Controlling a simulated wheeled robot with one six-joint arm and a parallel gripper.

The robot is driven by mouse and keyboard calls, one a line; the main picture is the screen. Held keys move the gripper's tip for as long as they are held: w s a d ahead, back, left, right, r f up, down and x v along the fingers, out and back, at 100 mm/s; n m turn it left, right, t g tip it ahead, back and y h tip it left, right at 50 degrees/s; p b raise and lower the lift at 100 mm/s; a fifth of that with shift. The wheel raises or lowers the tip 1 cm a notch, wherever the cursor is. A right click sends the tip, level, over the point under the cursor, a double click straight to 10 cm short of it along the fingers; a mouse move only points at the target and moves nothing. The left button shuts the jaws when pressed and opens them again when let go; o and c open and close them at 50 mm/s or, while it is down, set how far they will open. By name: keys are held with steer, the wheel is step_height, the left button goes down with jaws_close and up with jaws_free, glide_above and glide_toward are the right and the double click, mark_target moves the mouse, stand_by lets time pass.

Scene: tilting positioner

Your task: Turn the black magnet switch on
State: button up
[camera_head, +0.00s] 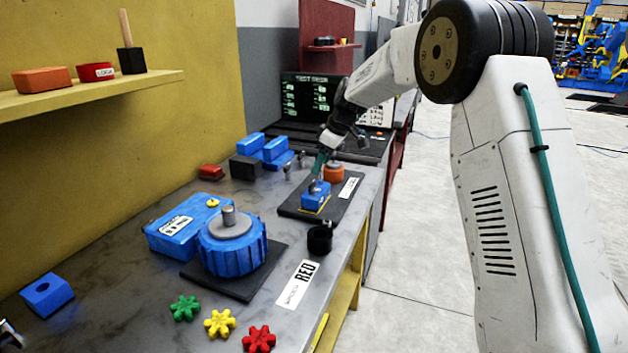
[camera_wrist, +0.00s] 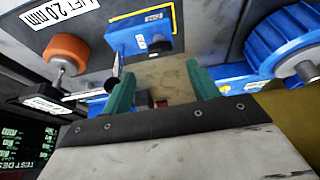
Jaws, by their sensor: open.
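A blue block (camera_head: 314,200) with yellow edging sits on a dark plate (camera_head: 290,208) on the bench. The wrist view shows this blue block (camera_wrist: 124,40) at the top, with a small black knob (camera_wrist: 160,46) on its face, which I take for the magnet switch. Which way the knob is turned is unclear.
An orange knob (camera_head: 334,173) stands close behind the block, beside a white label (camera_head: 348,188). A black cup (camera_head: 320,238) stands in front, and a large blue ribbed dial (camera_head: 232,247) at left. Blue blocks (camera_head: 262,150) stand behind. Green, yellow and red star knobs lie at the front.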

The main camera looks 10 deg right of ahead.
mark_target(312, 183)
steer(key=x, duration=0.7)
steer(key=shift+f, duration=0.15)
steer(key=c, duration=1)
